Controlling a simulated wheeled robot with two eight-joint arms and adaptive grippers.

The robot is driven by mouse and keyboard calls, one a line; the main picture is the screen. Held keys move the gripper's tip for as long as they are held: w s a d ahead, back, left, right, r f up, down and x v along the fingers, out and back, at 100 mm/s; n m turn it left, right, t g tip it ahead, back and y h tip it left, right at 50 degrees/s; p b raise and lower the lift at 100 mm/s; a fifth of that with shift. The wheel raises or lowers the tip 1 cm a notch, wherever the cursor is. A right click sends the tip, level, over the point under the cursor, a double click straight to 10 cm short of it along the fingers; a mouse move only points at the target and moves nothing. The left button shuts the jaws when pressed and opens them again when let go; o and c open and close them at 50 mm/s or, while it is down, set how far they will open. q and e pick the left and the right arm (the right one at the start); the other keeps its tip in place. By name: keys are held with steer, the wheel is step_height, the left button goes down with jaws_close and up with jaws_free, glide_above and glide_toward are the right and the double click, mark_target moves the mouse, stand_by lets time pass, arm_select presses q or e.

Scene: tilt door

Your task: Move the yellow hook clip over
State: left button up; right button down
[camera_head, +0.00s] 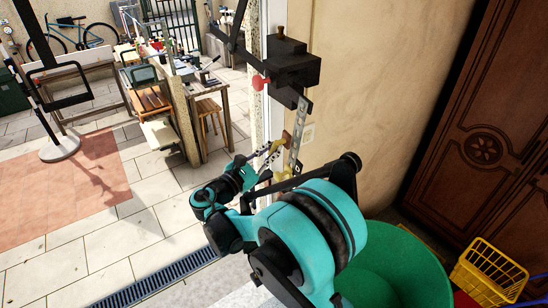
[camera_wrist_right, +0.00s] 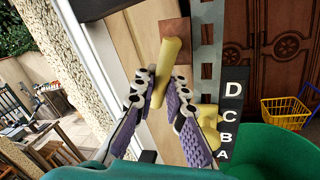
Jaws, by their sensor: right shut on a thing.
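My right gripper (camera_wrist_right: 163,80) is shut on a pale yellow bar (camera_wrist_right: 168,55), which stands slightly tilted between its fingertips. A second yellow piece (camera_wrist_right: 209,118) sits lower, behind the right finger, by the perforated metal strip (camera_wrist_right: 206,60) and beside the lettered plate. I cannot tell whether the two yellow parts are joined or which is the hook clip. In the head view my right gripper (camera_head: 266,152) reaches toward the strip (camera_head: 298,130), with yellow (camera_head: 276,150) at its fingertips and more yellow (camera_head: 284,175) below. My left gripper is not in view.
A black plate with letters D, C, B, A (camera_wrist_right: 231,115) stands beside the strip. A green tub (camera_head: 400,262) and a yellow basket (camera_head: 488,270) stand right. A wooden cabinet (camera_head: 490,120) is behind.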

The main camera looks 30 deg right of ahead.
steer(key=m, duration=0.1)
steer(key=m+h+b, duration=0.1)
steer(key=m, duration=0.1)
steer(key=shift+w+r+b, duration=0.15)
steer(key=shift+w+b, duration=0.15)
steer(key=shift+w, duration=0.1)
steer(key=m, duration=0.1)
steer(key=m+b, duration=0.1)
steer(key=m, duration=0.1)
steer(key=r+m+g, duration=0.1)
steer(key=shift+w+h+b, duration=0.3)
steer(key=shift+w+h, duration=0.05)
steer(key=shift+h, duration=0.05)
steer(key=m, duration=0.1)
steer(key=m+g, duration=0.1)
steer(key=m, duration=0.1)
steer(key=shift+w+r+h+b, duration=0.1)
steer(key=shift+r+h+b, duration=0.2)
steer(key=shift+r, duration=0.1)
steer(key=shift+r+m+g, duration=0.25)
steer(key=shift+m+g, duration=0.15)
steer(key=shift+m, duration=0.6)
steer(key=shift+r+m+g, duration=0.25)
steer(key=shift+m+g, duration=0.15)
steer(key=shift+m, duration=0.6)
steer(key=c, duration=1.8)
jaws_free()
steer(key=shift+a, duration=0.15)
